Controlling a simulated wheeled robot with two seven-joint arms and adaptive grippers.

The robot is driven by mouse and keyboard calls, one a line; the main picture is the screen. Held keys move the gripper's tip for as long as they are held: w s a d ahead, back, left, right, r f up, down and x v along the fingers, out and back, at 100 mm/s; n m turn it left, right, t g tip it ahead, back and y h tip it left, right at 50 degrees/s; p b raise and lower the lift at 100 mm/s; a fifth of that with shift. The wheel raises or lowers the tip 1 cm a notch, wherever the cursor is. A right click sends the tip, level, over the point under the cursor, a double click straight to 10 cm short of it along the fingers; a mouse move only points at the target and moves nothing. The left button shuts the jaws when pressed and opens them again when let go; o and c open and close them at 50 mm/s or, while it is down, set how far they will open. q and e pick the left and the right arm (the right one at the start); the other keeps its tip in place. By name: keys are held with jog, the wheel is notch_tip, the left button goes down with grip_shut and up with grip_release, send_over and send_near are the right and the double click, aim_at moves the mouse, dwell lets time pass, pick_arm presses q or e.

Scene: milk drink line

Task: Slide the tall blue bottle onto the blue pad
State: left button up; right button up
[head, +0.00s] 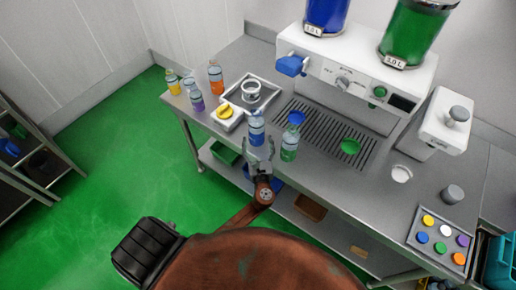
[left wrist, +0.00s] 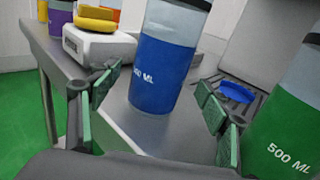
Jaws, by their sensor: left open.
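The tall blue bottle (head: 257,128) stands upright on the steel counter. It is also large in the left wrist view (left wrist: 163,70), marked 500 ML. My left gripper (head: 258,154) is open at the bottle's near side. In the left wrist view its green-padded fingers (left wrist: 158,105) show to the left and right of the bottle, with no clear grip on it. The blue pad (head: 296,117) lies on the drip grate, behind and right of the bottle; it also shows in the left wrist view (left wrist: 236,92). My right gripper is not in view.
A green bottle (head: 289,143) stands close right of the blue one. A green pad (head: 350,146) lies on the grate (head: 325,131). The dispenser (head: 350,75) stands behind.

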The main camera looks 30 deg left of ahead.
aim_at(257, 135)
pick_arm(q)
jog(key=shift+x, duration=1.8)
jog(key=shift+c, duration=0.5)
jog(key=c, duration=1.2)
jog(key=shift+o, duration=0.2)
jog(key=shift+w+d+b, duration=0.2)
jog(key=shift+w+d, duration=0.15)
jog(key=shift+w, duration=0.5)
jog(key=shift+w+d+b, duration=0.25)
jog(key=shift+w+d, duration=0.05)
jog(key=shift+w, duration=0.5)
jog(key=shift+w+d+b, duration=0.2)
jog(key=shift+w+d, duration=0.15)
jog(key=shift+w, duration=0.5)
jog(key=shift+s, duration=0.1)
